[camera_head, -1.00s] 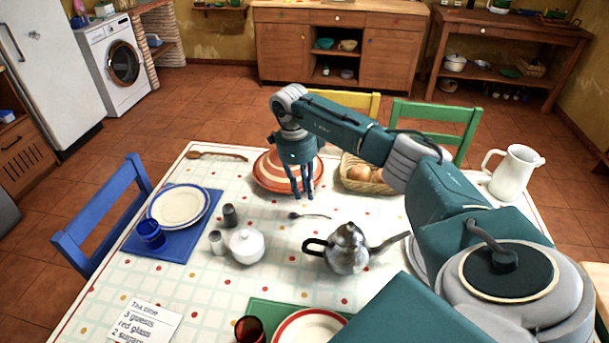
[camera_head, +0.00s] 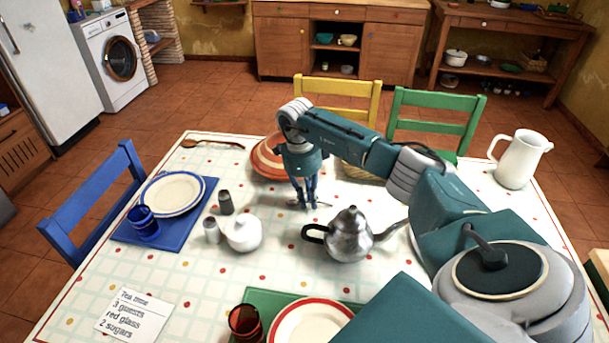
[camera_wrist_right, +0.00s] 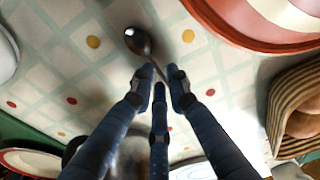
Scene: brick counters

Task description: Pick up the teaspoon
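The teaspoon lies on the patterned tablecloth near the middle of the table. In the right wrist view its dark, shiny bowl (camera_wrist_right: 138,40) shows beyond the fingertips, and its handle runs back between the fingers, which partly hide it. My right gripper (camera_head: 304,203) points down at the teaspoon, with its tips low around the handle. In the right wrist view its fingertips (camera_wrist_right: 161,80) stand apart with a gap between them. Whether any finger touches the handle I cannot tell. My left gripper is not in view.
A metal teapot (camera_head: 349,236) stands close to the right front of the gripper. A white sugar bowl (camera_head: 243,234) and two shakers stand to the left. A striped red plate (camera_head: 266,160) and a bread basket (camera_wrist_right: 284,100) lie close behind. Free tablecloth lies at front left.

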